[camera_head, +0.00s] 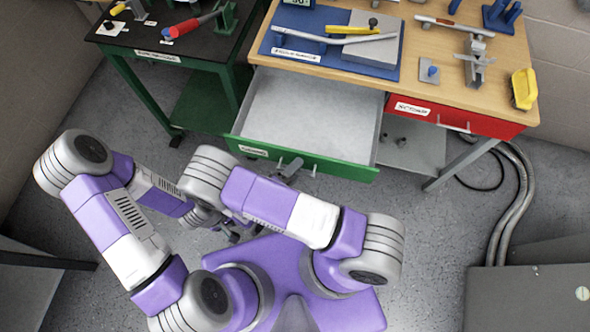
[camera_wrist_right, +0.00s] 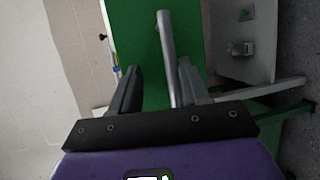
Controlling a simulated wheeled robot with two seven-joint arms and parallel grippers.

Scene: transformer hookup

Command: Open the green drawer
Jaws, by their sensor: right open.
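The green drawer (camera_head: 345,166) under the wooden bench is pulled well out, and its pale inside (camera_head: 310,110) looks empty. Its metal handle (camera_head: 314,170) is on the front panel. My right gripper (camera_head: 289,168) is at the handle, partly hidden by my arm. In the right wrist view, the handle (camera_wrist_right: 167,50) runs between the two open fingers of the right gripper (camera_wrist_right: 160,66), with the green front (camera_wrist_right: 135,35) behind it. My left gripper (camera_head: 240,233) is low by my base, mostly hidden, so its jaws are unclear.
A closed red drawer (camera_head: 455,117) is right of the green one. The wooden bench top (camera_head: 430,75) holds a blue mat (camera_head: 278,43) and several tools. A dark green-legged table (camera_head: 180,55) stands at left. Cables (camera_head: 520,190) lie on the floor at right.

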